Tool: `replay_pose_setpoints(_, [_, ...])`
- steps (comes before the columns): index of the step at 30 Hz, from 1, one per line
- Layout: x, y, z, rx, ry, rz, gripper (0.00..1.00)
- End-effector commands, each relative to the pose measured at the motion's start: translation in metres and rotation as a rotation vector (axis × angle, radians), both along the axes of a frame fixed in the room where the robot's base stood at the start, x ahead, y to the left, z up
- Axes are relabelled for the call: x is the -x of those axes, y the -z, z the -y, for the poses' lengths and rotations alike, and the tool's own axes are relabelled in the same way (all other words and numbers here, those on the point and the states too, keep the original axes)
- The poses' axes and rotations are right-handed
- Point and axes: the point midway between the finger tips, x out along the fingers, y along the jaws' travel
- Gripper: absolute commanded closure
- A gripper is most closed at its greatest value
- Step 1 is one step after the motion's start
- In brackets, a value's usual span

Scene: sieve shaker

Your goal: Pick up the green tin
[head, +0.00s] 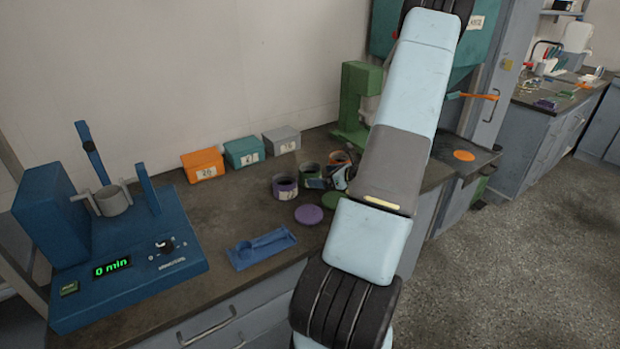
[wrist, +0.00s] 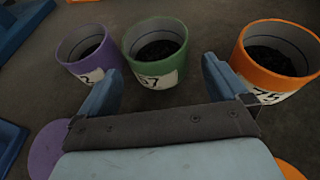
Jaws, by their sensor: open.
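The green tin (wrist: 151,50) stands upright on the bench in the wrist view, open at the top, with dark grains inside and a white number label on its front. In the head view the green tin (head: 310,170) is partly covered by my gripper. My gripper (wrist: 158,78) is open and empty, its two blue fingers apart. The left finger is near the tin's lower left and the right finger is to its right. I cannot tell whether either finger touches it.
A purple tin (wrist: 90,52) stands close on the left and an orange tin (wrist: 275,60) on the right. A purple lid (head: 309,214) and blue tray (head: 262,248) lie in front. Orange, teal and grey boxes stand behind; the blue shaker (head: 110,245) is at left.

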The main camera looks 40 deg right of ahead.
Motion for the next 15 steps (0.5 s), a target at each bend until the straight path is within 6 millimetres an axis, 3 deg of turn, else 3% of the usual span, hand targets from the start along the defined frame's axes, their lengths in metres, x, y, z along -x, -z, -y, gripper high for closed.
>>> replay_pose_setpoints(5, [-0.008, 0.003, -0.003, -0.001, -0.001, 0.000, 0.00])
replay_pose_setpoints(15, [-0.045, 0.017, -0.014, -0.001, -0.002, 0.000, 0.00])
